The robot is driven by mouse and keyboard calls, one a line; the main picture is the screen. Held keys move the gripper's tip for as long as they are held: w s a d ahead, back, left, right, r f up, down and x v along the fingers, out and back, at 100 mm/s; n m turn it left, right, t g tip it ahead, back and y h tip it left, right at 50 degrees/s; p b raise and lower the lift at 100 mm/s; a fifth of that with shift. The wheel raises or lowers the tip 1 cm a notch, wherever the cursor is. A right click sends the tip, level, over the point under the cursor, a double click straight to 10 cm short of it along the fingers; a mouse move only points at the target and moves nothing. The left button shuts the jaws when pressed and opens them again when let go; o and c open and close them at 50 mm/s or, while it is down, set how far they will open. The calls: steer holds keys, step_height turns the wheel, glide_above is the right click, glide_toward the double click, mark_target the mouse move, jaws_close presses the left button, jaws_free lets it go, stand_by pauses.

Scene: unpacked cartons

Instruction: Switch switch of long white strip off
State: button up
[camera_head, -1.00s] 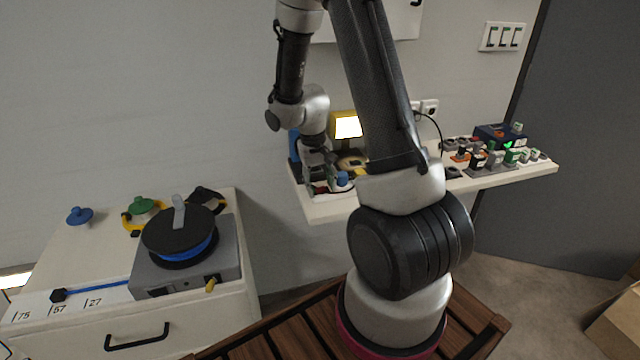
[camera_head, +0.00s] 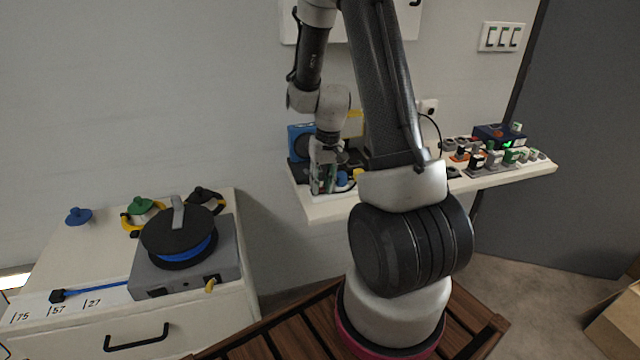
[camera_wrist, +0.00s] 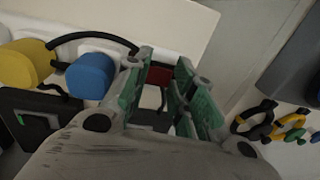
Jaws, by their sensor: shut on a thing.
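My gripper (camera_head: 323,180) points down at the left end of the wall shelf. In the wrist view its green fingers (camera_wrist: 165,75) are closed around a dark red piece (camera_wrist: 158,75), which looks like the switch of the white strip. The fingers hide much of it, and its on or off position cannot be seen. A bit of the white strip (camera_wrist: 104,47) shows beside a blue plug (camera_wrist: 91,75) and a yellow plug (camera_wrist: 25,62). In the head view the blue plug (camera_head: 342,179) is just right of my gripper.
A blue device (camera_head: 299,133) stands behind my gripper by the wall. Plugs and a dark box (camera_head: 495,134) are at the shelf's right end. A cable reel (camera_head: 178,238) sits on the left cabinet (camera_head: 75,320). The shelf's front edge (camera_head: 345,211) is clear.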

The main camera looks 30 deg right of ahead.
stand_by(0.3)
steer(key=o, duration=1)
steer(key=shift+a+g+h, duration=0.2)
steer(key=shift+h, duration=0.45)
steer(key=shift+a+g+h, duration=0.15)
steer(key=shift+g+h, duration=0.05)
steer(key=shift+h, duration=0.45)
steer(key=r, duration=0.7)
steer(key=shift+w+a+r, duration=0.2)
steer(key=shift+w+a, duration=0.1)
steer(key=shift+a, duration=0.1)
steer(key=shift+s+a+r+n+t+y, duration=0.25)
steer(key=shift+s+a+r+n+t, duration=0.4)
steer(key=shift+s+r, duration=2.3)
steer(key=shift+s+a+r+n+t+y, duration=0.3)
steer(key=shift+s+a+r, duration=0.55)
steer(key=shift+s+r, duration=2.05)
steer(key=shift+s+a+r+n+t+y, duration=0.15)
steer(key=shift+s+a+r+n+t, duration=0.35)
steer(key=shift+s+r, duration=2.4)
